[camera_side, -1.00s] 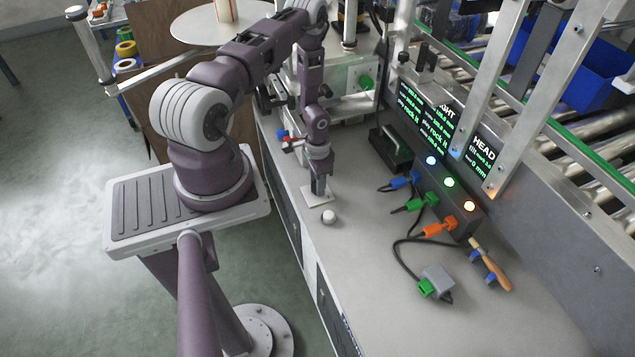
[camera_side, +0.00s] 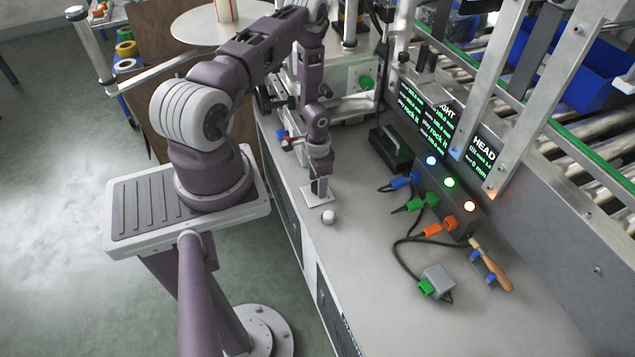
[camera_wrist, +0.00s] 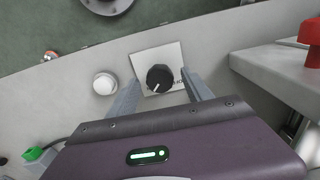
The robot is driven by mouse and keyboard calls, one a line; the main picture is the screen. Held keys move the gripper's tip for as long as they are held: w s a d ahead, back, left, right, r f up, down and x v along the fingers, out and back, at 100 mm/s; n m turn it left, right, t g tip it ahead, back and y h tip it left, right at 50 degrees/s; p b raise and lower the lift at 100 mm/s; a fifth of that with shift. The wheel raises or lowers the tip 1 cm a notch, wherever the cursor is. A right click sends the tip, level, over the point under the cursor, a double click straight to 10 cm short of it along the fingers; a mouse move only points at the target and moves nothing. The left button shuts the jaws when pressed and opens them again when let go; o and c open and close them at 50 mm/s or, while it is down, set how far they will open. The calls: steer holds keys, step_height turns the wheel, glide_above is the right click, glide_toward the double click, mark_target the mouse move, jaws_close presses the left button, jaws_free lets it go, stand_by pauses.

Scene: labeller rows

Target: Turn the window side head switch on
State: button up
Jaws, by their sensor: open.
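A black rotary knob (camera_wrist: 160,78) with a white pointer line sits on a white label plate (camera_wrist: 150,55) on the grey bench. The pointer aims down and to the left in the wrist view. The plate also shows in the side view (camera_side: 314,196), where my gripper hides the knob. My gripper (camera_side: 319,188) points down over the plate. In the wrist view my gripper (camera_wrist: 162,85) is open, with one finger on each side of the knob. Whether the fingers touch it cannot be told. The plate's lettering is partly hidden.
A white round button (camera_side: 329,217) stands close beside the plate. A dark box with lit lamps (camera_side: 450,182) and coloured plugs, a grey connector box (camera_side: 437,280) and a wooden-handled tool (camera_side: 492,266) lie to the right. A red knob (camera_wrist: 311,36) shows at the right.

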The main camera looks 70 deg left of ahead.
step_height(320, 180, up, 7)
steer(key=shift+f, duration=0.2)
